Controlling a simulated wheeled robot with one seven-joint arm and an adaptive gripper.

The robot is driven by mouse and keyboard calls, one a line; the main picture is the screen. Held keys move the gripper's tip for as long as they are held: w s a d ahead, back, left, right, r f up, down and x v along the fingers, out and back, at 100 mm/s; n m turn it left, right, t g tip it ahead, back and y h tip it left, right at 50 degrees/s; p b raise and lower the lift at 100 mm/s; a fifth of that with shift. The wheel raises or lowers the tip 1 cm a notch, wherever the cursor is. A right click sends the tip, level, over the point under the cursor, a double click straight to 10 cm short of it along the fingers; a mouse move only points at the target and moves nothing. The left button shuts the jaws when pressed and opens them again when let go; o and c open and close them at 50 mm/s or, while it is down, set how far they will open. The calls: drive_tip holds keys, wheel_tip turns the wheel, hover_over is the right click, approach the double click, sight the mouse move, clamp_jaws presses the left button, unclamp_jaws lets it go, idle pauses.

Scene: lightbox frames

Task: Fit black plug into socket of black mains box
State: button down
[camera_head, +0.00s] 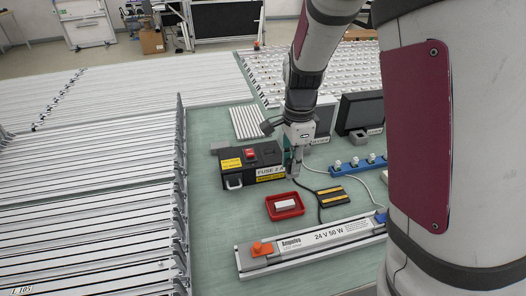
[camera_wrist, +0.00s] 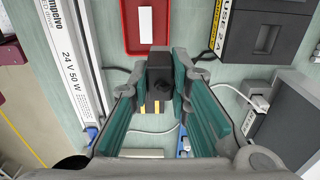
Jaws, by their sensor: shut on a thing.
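The black mains box (camera_head: 235,172) stands on the green bench with a red switch and yellow labels. In the wrist view its fuse-label side (camera_wrist: 278,42) is at the upper right. My gripper (camera_head: 294,172) is just beside the box's right end in the head view. In the wrist view my gripper (camera_wrist: 163,82) is shut on the black plug (camera_wrist: 160,70), between its green-lined fingers. The plug appears apart from the box there. I cannot make out the socket clearly, and the plug is hard to see in the head view.
A red tray (camera_head: 272,208) with a white block lies in front of the box. A black, yellow-striped item (camera_head: 333,197) with a cable lies to its right. A long LED driver (camera_head: 300,247) lies in front. A blue power strip (camera_head: 360,165) is at the right.

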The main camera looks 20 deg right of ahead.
drive_tip(key=w, duration=0.4)
drive_tip(key=w+a+f, duration=0.1)
drive_tip(key=w, duration=0.9)
drive_tip(key=shift+w+a+f, duration=0.15)
drive_tip(key=shift+a+f, duration=0.05)
drive_tip(key=shift+a, duration=0.1)
drive_tip(key=shift+f, duration=1.75)
drive_tip(key=shift+f, duration=0.1)
drive_tip(key=shift+f, duration=0.1)
drive_tip(key=c, duration=1.5)
unclamp_jaws()
